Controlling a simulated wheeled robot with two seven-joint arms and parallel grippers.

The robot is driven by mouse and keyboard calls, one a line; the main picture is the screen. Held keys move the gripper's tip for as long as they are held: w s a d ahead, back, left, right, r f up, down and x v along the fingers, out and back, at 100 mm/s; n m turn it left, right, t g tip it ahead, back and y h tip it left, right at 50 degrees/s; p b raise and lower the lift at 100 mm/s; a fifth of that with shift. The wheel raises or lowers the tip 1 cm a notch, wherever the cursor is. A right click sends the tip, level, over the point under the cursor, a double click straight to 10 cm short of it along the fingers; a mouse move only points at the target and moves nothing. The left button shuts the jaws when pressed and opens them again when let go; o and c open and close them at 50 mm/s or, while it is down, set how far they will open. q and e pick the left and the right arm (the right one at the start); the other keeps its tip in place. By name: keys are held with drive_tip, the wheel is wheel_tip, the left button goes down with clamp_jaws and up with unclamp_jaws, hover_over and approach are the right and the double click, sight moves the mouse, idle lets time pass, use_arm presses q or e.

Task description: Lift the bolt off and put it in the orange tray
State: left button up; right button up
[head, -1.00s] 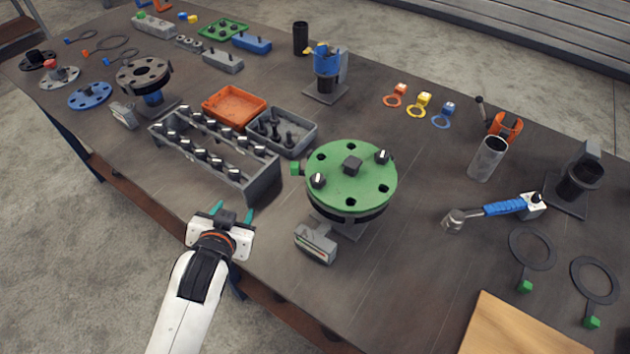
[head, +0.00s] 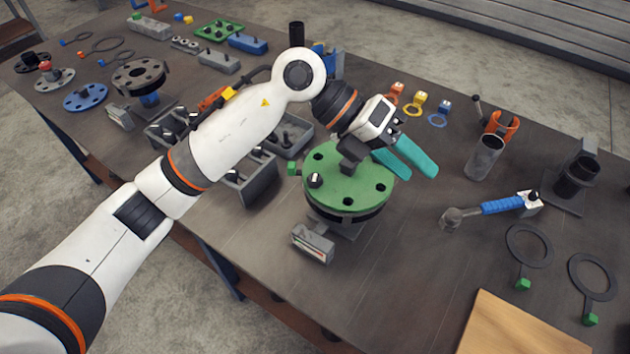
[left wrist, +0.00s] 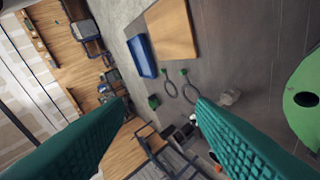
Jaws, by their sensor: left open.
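The green flange (head: 338,187) stands on its mount in mid-table, with several dark holes in its face. One bolt (head: 315,180) with a pale-marked head sits at its left. The second bolt seen earlier at its upper right is hidden behind my gripper. My left gripper (head: 422,176) is over the flange's right side, its teal fingers apart and pointing right. The left wrist view shows the fingers spread with nothing between them, and the flange's edge (left wrist: 298,85) at far right. The orange tray (head: 211,98) is mostly hidden behind my left arm. My right gripper is not in view.
A grey tray (head: 290,133) and a bolt rack (head: 250,182) stand left of the flange, partly behind my arm. A grey cylinder (head: 484,157), a blue-handled tool (head: 500,206) and gasket rings (head: 528,246) lie to the right.

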use_arm(q)
drive_tip(key=w+a+f+t+y, duration=0.2)
drive_tip(key=w+a+t+y, duration=0.1)
drive_tip(key=w+a+y, duration=0.25)
drive_tip(key=n+t+y, duration=0.2)
drive_tip(key=y, duration=0.3)
hover_over(315, 177)
wheel_tip(315, 177, down, 5)
drive_tip(key=shift+s+a+f+p, duration=0.1)
drive_tip(key=shift+s+p, duration=0.05)
drive_tip(key=shift+p, duration=1)
drive_tip(key=shift+f+p, duration=0.55)
drive_tip(key=shift+f, duration=0.05)
wheel_tip(315, 177, down, 4)
drive_tip(key=shift+r+p, duration=0.2)
drive_tip(key=shift+p, duration=0.55)
drive_tip(key=shift+f, duration=0.3)
clamp_jaws()
drive_tip(key=shift+r, duration=0.1)
